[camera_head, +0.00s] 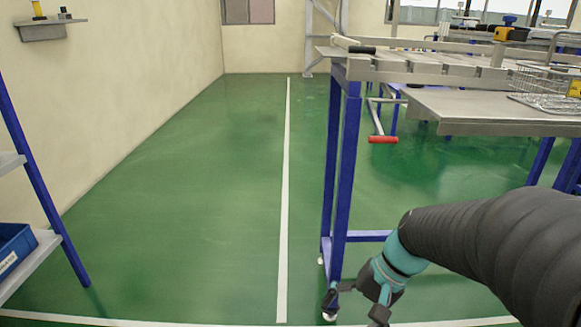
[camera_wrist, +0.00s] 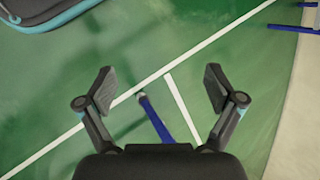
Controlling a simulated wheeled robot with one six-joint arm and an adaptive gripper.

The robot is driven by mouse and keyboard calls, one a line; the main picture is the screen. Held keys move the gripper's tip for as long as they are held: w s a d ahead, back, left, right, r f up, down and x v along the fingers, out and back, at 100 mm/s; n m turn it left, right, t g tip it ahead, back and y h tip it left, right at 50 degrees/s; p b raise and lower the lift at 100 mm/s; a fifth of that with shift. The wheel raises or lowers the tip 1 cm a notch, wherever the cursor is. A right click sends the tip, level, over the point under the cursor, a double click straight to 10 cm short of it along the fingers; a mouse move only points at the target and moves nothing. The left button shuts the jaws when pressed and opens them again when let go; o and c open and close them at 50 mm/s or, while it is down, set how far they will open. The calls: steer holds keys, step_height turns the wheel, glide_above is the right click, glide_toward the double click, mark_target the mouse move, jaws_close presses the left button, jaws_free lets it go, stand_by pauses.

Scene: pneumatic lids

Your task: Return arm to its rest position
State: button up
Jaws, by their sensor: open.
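My gripper (camera_head: 354,306) shows at the bottom right of the head view, at the end of my dark-sleeved arm with teal joints. It hangs low over the green floor, near the foot of a blue table leg (camera_head: 346,190). In the wrist view my gripper (camera_wrist: 160,90) has its two dark fingers spread wide. Nothing is between them but the view of the floor and a blue leg (camera_wrist: 154,118) beyond. The gripper is open and empty.
A steel workbench (camera_head: 480,118) with a wire basket (camera_head: 545,90) stands at right. A red-ended handle (camera_head: 383,140) juts out below it. A blue-framed shelf (camera_head: 40,185) with a blue bin (camera_head: 14,246) is at left. The green floor (camera_head: 190,190) between is clear.

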steer(key=s+d+r+n+t+h+p, duration=0.1)
steer(key=s+d+r+n+t+h, duration=0.1)
steer(key=r, duration=0.3)
steer(key=s+d+r+n+t+h+p, duration=0.1)
steer(key=s+d+r+n+t+h, duration=0.1)
steer(key=s+r+t+h, duration=0.1)
step_height(320, 180, up, 3)
steer(key=shift+s+d+r+t, duration=0.2)
steer(key=shift+s+t, duration=0.4)
steer(key=shift+s, duration=0.55)
